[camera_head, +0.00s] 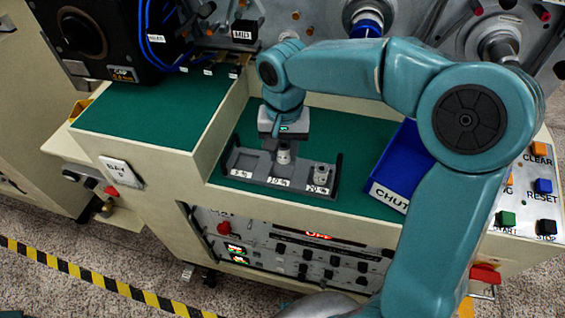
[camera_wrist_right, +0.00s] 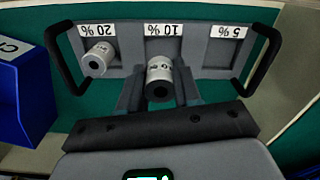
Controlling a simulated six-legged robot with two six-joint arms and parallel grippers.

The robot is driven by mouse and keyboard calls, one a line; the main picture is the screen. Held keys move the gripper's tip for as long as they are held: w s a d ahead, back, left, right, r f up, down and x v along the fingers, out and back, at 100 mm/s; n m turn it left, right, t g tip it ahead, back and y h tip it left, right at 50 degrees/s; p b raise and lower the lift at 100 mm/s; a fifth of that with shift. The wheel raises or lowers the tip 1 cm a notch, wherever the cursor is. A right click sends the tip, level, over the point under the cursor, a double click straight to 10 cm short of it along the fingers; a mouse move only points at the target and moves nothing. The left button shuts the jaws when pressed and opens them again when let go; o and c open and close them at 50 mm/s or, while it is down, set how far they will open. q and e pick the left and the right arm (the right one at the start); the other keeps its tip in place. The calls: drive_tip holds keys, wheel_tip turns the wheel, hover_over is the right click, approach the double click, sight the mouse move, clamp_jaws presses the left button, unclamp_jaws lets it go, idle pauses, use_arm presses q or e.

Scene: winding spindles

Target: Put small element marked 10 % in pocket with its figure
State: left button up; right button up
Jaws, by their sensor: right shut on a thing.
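The dark grey tray (camera_head: 242,163) stands on the green worktop with three pockets labelled 5 %, 10 % and 20 %. My right gripper (camera_head: 284,147) points down over the middle, 10 % pocket. It is shut on a small grey cylindrical element (camera_wrist_right: 160,80), upright between the fingers. The marking on this element is only partly visible and not readable. In the wrist view the element overlaps the 10 % pocket; I cannot tell whether its base touches the pocket floor. A second grey element (camera_head: 321,173) is in the 20 % pocket. The 5 % pocket (camera_wrist_right: 212,54) is empty. My left gripper is out of view.
A blue chute bin (camera_head: 388,190) stands right of the tray. The tray has a black handle at each end. A cream wall (camera_head: 215,140) bounds the recess at left. Buttons sit on a panel (camera_head: 524,205) at the right. Green worktop is bare behind the tray.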

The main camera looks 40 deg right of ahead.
sight(282, 173)
drive_tip(key=shift+f, duration=0.4)
drive_tip(key=f, duration=0.4)
drive_tip(key=shift+w, duration=0.35)
drive_tip(key=shift+s+f, duration=0.2)
drive_tip(key=shift+w+f, duration=0.2)
drive_tip(key=o, duration=1)
drive_tip(key=shift+s+r, duration=0.1)
drive_tip(key=shift+o, duration=0.2)
drive_tip(key=shift+r, duration=0.1)
wheel_tip(282, 173, up, 12)
drive_tip(key=shift+r+p, duration=0.1)
drive_tip(key=shift+p, duration=0.2)
